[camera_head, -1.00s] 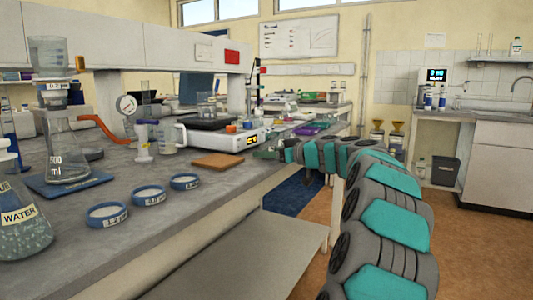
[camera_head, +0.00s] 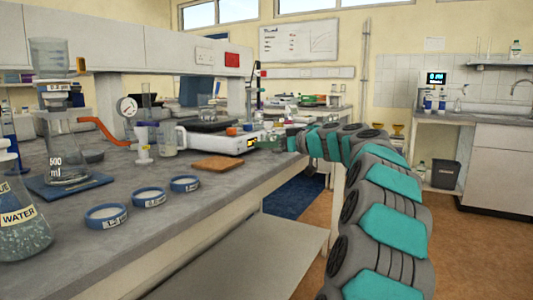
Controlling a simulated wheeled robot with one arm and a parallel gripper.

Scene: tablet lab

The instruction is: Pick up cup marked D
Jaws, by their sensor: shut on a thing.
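My gripper (camera_head: 281,140) is at the end of my teal and grey arm, by the right edge of the bench, right of the white balance (camera_head: 222,141). Its jaws are shut on a small, clear, cup-like thing (camera_head: 267,142). It is small and partly hidden by the jaws, so I cannot read any mark on it or tell whether it is cup D. It appears above the bench edge, but I cannot tell how high.
A brown board (camera_head: 217,163) lies near the bench edge. Three blue-rimmed dishes (camera_head: 149,197) stand left of it. A flask labelled WATER (camera_head: 20,225) and a flask on a blue mat (camera_head: 66,150) stand at the left.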

